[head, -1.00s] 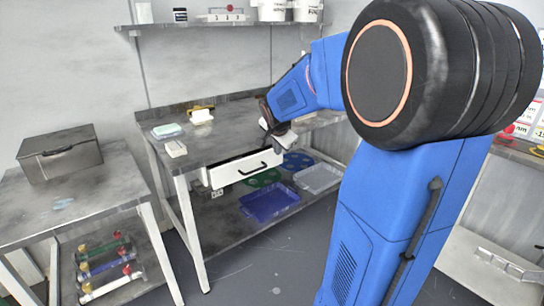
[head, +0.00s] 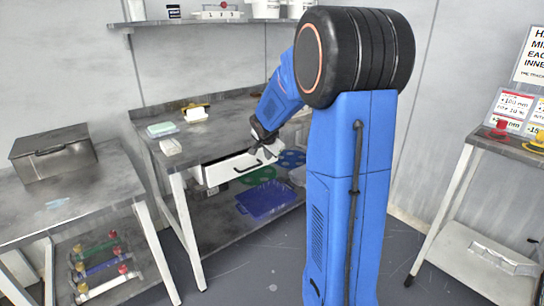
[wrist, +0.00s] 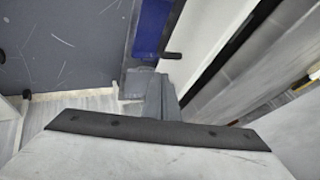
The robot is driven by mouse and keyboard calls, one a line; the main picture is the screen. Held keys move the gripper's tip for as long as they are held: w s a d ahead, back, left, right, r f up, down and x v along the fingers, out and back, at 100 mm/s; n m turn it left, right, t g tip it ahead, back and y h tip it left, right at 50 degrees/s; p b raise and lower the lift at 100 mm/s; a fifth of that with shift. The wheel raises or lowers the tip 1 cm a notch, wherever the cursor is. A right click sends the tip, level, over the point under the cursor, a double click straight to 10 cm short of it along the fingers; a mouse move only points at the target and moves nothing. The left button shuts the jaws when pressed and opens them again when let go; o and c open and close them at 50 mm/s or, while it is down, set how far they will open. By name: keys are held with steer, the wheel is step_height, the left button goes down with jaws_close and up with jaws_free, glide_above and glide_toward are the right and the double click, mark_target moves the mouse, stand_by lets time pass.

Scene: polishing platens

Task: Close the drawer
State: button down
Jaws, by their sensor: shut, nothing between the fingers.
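The white drawer (head: 220,174) with a dark handle (head: 248,165) sits under the middle grey workbench (head: 222,135). It stands partly out, with a dark gap above its front. My gripper (head: 270,151) is at the right end of the drawer front, past the handle. In the wrist view my gripper's fingers (wrist: 150,88) are together and empty, close to the white drawer front (wrist: 208,42). The handle (wrist: 172,55) sticks out just beyond the fingertips. I cannot tell whether the fingers touch the front.
A blue tray (head: 265,200) and green and blue discs lie on the lower shelf. A metal box (head: 55,150) stands on the left bench. Grey floor (head: 245,270) in front is clear.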

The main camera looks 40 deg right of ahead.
mark_target(261, 149)
steer(key=shift+w, duration=0.55)
steer(key=w, duration=0.4)
steer(key=shift+a, duration=0.15)
steer(key=shift+w+r, duration=0.15)
steer(key=shift+w, duration=0.25)
